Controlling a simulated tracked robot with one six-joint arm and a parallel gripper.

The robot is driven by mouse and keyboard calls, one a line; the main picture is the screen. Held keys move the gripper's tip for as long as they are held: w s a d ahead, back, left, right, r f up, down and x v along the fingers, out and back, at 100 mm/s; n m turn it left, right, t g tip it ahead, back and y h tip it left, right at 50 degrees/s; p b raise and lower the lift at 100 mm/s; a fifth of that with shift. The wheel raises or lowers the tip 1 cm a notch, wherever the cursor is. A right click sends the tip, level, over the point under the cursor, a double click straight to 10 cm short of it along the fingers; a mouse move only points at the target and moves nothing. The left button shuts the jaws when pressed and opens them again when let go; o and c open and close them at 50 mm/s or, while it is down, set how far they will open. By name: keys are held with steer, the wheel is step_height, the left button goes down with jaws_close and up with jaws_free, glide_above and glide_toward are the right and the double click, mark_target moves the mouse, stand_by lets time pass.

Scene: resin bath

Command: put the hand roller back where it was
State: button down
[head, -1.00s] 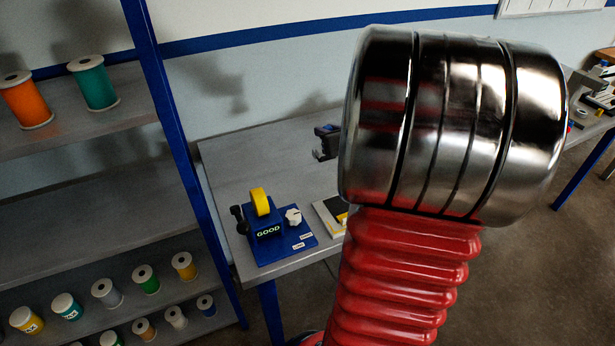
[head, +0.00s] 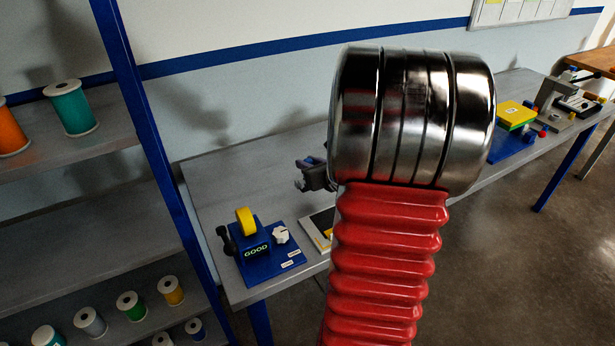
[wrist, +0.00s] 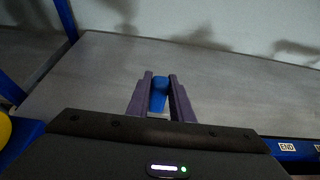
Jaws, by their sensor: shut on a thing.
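My gripper (head: 314,174) is over the grey bench, partly hidden behind my own arm in the head view. In the wrist view its two purple fingers (wrist: 160,85) are shut on a blue piece (wrist: 159,96), which I take to be the hand roller's handle. The rest of the roller is hidden, and I cannot make it out in the head view. The grey bench top (wrist: 215,100) shows beyond the fingers. I cannot tell which spot is the roller's former place.
A blue device with a yellow roll and a GOOD display (head: 262,252) stands at the bench's left end. A pale-edged dark plate (head: 318,226) lies beside it. A blue board with a yellow block (head: 514,116) lies farther right. Shelves with spools (head: 70,108) stand at left.

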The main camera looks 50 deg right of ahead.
steer(key=shift+f, duration=0.1)
steer(key=shift+f, duration=1.95)
steer(key=c, duration=1.6)
jaws_free()
steer(key=shift+f, duration=0.1)
steer(key=shift+o, duration=0.2)
steer(key=shift+s+a+r, duration=0.1)
steer(key=shift+s+r, duration=0.2)
steer(key=shift+s, duration=0.1)
steer(key=v, duration=1.1)
